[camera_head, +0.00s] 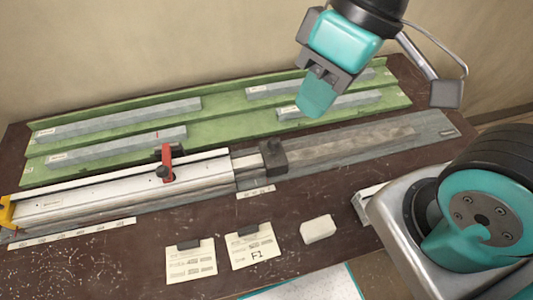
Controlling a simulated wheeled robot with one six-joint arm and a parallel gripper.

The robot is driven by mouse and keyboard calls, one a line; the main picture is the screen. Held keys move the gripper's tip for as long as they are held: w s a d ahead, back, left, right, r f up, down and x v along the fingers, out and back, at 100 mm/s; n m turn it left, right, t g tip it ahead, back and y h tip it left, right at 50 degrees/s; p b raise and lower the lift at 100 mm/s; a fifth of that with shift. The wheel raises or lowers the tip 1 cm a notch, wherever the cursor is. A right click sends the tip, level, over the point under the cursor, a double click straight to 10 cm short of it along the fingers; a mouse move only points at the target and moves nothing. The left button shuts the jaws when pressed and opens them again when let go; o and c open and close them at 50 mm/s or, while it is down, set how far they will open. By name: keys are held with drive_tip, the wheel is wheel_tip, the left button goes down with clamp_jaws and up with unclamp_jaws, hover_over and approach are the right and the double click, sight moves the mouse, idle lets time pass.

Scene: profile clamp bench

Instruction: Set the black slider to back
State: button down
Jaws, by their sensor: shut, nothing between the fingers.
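The black slider (273,158) is a dark block on the long grey rail (350,143), just right of the white profile clamp section. My gripper (317,103) is up in the air at the upper right, above the green racks and apart from the slider. Its teal fingers are shut and empty. A small label strip (256,191) lies in front of the rail near the slider; its text is too small to read.
A red lever (166,163) stands up on the white section (100,196), left of the slider. Green racks (220,117) with grey bars lie behind. Two note cards (252,247) and a white block (318,229) lie in front. A yellow end piece (7,212) is far left.

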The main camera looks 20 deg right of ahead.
drive_tip(key=c, duration=1.4)
unclamp_jaws()
drive_tip(key=shift+w+d+f, duration=0.1)
drive_tip(key=shift+w+f, duration=0.05)
drive_tip(key=shift+w, duration=0.1)
drive_tip(key=o, duration=0.6)
drive_tip(key=w+d+f+m, duration=0.1)
drive_tip(key=w, duration=0.1)
drive_tip(key=w+d+f+m+b, duration=0.1)
drive_tip(key=w+f, duration=0.1)
drive_tip(key=w, duration=0.1)
drive_tip(key=w+f+m+b, duration=0.1)
drive_tip(key=w+f, duration=0.1)
drive_tip(key=w, duration=0.1)
drive_tip(key=shift+d, duration=0.4)
drive_tip(key=w+d+f+m+y+b, duration=0.1)
drive_tip(key=w+d+f+m+b, duration=0.15)
drive_tip(key=w+d+f, duration=0.4)
drive_tip(key=p, duration=0.2)
approach(277, 140)
drive_tip(key=shift+m, duration=0.35)
drive_tip(key=x, duration=1)
clamp_jaws()
